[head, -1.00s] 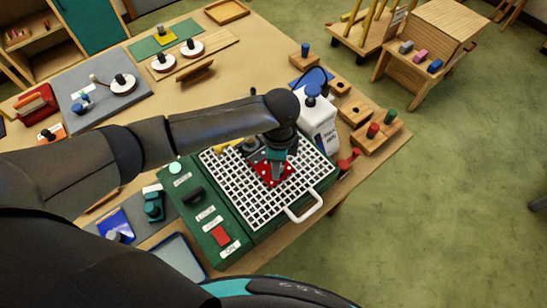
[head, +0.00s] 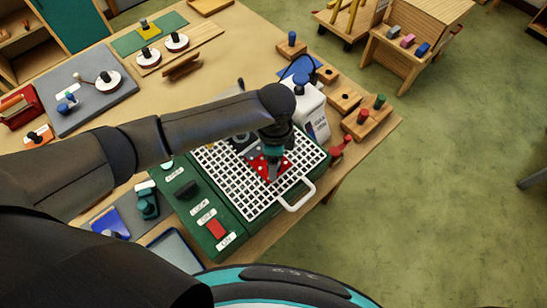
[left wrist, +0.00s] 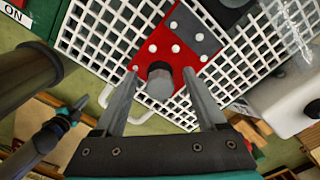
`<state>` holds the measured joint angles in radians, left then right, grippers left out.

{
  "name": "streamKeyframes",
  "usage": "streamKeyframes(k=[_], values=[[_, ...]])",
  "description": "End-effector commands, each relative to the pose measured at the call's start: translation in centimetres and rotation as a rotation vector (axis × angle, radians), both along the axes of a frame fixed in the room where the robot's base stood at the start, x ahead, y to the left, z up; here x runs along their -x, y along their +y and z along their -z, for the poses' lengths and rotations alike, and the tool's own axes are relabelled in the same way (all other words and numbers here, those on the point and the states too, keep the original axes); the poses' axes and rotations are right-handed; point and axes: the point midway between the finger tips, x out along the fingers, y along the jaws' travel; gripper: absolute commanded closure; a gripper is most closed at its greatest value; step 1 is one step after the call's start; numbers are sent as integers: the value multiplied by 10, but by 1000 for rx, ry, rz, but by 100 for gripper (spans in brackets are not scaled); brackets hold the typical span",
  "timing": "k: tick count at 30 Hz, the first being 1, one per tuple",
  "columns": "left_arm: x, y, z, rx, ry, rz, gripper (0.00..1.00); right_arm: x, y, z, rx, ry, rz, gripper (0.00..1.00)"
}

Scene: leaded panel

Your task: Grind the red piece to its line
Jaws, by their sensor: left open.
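The red piece (head: 262,164) lies on the white grid (head: 225,170) of the green grinder (head: 209,222). In the left wrist view the red piece (left wrist: 160,42) is a flat plate with white dots, a grey area at its upper right and a grey round knob (left wrist: 160,84). My left gripper (head: 272,166) is over the plate. In the left wrist view its fingers (left wrist: 161,82) are open, one on each side of the knob; I cannot tell whether they touch it. A dark round part (left wrist: 232,3) stands close beyond the plate's grey area.
A white container (head: 311,112) stands beside the grid's right side. A white handle (head: 298,196) sticks out at the grid's front. Wooden blocks with coloured pegs (head: 370,118) line the table's right edge. A red switch (head: 216,229) sits on the grinder's near side.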

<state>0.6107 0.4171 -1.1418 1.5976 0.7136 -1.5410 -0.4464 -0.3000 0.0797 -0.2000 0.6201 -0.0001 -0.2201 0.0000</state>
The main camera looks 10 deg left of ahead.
Motion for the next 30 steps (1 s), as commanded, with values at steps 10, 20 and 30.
streamKeyframes(k=[10,20,30], values=[[-1,0,-13,2,-2,-1,27,0,0,2,0,0,0,100],[-2,-2,-88,2,-6,1,27,0,0,3,0,0,0,100],[0,-2,-145,1,-1,0,27,0,0,3,0,0,0,100]])
